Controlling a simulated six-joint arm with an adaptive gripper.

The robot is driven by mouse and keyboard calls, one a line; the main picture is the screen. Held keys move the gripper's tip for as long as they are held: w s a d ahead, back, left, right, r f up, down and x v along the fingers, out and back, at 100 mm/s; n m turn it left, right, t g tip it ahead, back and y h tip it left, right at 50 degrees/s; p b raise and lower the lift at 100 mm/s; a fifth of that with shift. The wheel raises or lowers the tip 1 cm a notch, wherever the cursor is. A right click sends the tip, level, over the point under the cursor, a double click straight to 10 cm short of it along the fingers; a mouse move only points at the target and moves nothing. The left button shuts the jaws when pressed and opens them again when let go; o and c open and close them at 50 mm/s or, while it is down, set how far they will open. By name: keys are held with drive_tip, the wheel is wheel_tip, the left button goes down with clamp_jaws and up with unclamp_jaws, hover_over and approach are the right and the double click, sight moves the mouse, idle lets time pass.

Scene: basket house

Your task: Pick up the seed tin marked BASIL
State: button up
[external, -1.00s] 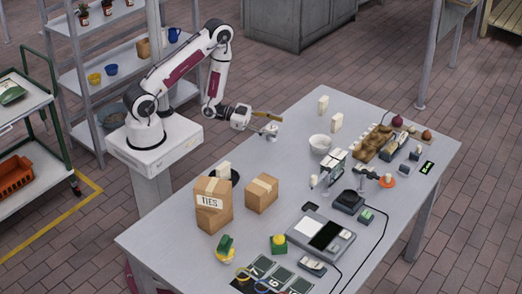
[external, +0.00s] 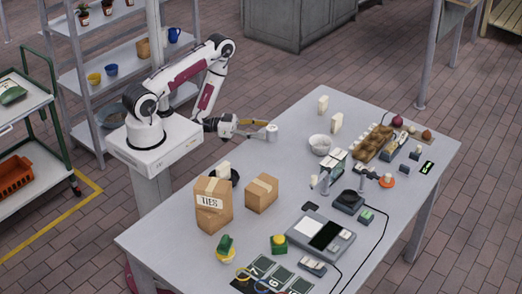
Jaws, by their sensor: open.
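No marking reading BASIL is legible in this view, so I cannot tell which item is the basil tin. A small pale round item (external: 271,132) is at the far left part of the table, at the end of my gripper. My gripper (external: 263,131) is open and low over the table, pointing right, with its fingers close to that item. Whether they touch it or lie around it is too small to tell. Two upright cream blocks (external: 323,104) (external: 336,122) stand farther right; their faces show no readable label.
A white bowl (external: 320,145) stands right of my gripper. A carton marked TIES (external: 212,215) and a smaller carton (external: 261,193) stand in front. The table (external: 285,115) is bare around the far left edge.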

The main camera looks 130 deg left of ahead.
sight(272, 130)
drive_tip(key=shift+w, duration=0.15)
drive_tip(key=shift+x, duration=2.4)
drive_tip(key=c, duration=1.2)
